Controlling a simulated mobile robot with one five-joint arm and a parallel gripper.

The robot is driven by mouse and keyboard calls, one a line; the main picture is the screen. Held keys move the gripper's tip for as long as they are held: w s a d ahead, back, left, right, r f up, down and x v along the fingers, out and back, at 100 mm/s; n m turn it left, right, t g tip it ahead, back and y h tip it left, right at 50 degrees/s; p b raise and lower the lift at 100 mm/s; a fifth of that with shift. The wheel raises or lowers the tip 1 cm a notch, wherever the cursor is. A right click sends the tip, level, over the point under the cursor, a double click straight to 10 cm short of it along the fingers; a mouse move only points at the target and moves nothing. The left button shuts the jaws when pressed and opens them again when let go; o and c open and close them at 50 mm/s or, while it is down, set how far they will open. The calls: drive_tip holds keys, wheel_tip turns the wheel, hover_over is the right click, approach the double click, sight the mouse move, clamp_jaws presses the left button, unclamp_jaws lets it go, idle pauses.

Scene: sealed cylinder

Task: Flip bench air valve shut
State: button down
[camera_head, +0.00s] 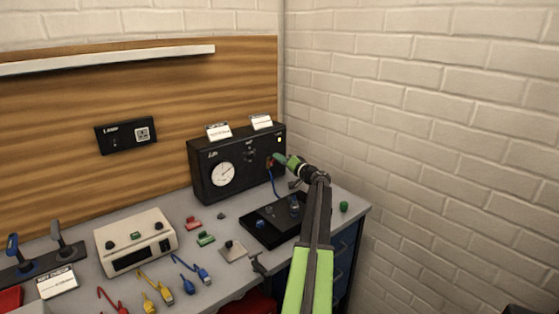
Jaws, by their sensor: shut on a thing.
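A black box (205,182) with a round white gauge (223,174) stands against the back of the bench. A small reddish fitting (269,163) sits low on the right of its front, with a blue hose (273,184) running down from it. My gripper (278,158) is at this fitting, shut on a small part there. The jaws hide most of that part, so I cannot tell its shape or which way any valve lever points.
A black plate (262,236) with small fittings lies in front of the box, under my arm. A cream instrument (135,241), several coloured clips and cables lie to the left. A green knob (344,206) sits near the bench's right edge, by the brick wall.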

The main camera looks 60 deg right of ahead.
drive_tip(key=shift+s+d+f+m+b, duration=0.15)
drive_tip(key=shift+f+m+b, duration=0.3)
drive_tip(key=shift+m, duration=0.8)
drive_tip(key=shift+w+d+f+m+b, duration=0.15)
drive_tip(key=shift+f+m+b, duration=0.3)
drive_tip(key=shift+m, duration=0.85)
drive_tip(key=shift+s+d+f+m+b, duration=0.15)
drive_tip(key=shift+f+m+b, duration=0.25)
drive_tip(key=shift+m, duration=0.85)
drive_tip(key=shift+f, duration=0.1)
drive_tip(key=c, duration=1.4)
unclamp_jaws()
drive_tip(key=shift+c, duration=0.2)
